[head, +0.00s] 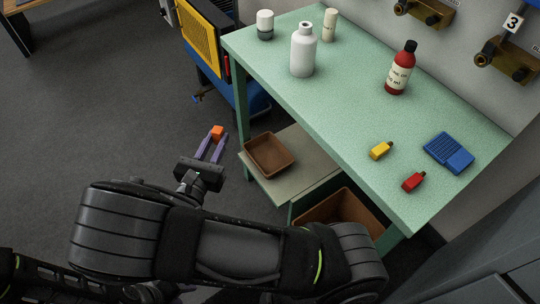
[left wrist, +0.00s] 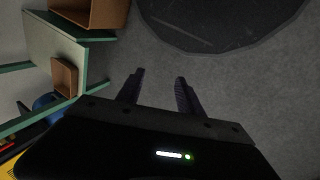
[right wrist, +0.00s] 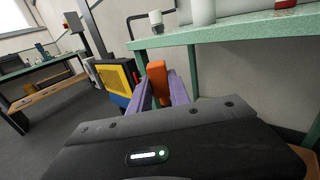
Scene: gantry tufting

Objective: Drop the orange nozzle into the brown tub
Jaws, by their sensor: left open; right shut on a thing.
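The orange nozzle (head: 217,132) is a small orange block between the purple fingertips of my right gripper (head: 211,140). In the right wrist view the nozzle (right wrist: 157,82) stands upright between the fingers, and the gripper (right wrist: 160,88) is shut on it. The brown tub (head: 270,155) is a shallow open tray on the lower shelf of the green table. It looks empty. The right gripper is left of the tub in the head view, apart from it. My left gripper (left wrist: 160,80) is open and empty over the floor. The tub (left wrist: 65,77) shows at left in the left wrist view.
A larger brown box (head: 342,208) stands right of the tub. The green tabletop (head: 345,115) above carries a white bottle (head: 303,55), a red bottle (head: 400,70) and small items. A blue and yellow cart (head: 208,45) stands behind. Grey floor is clear at left.

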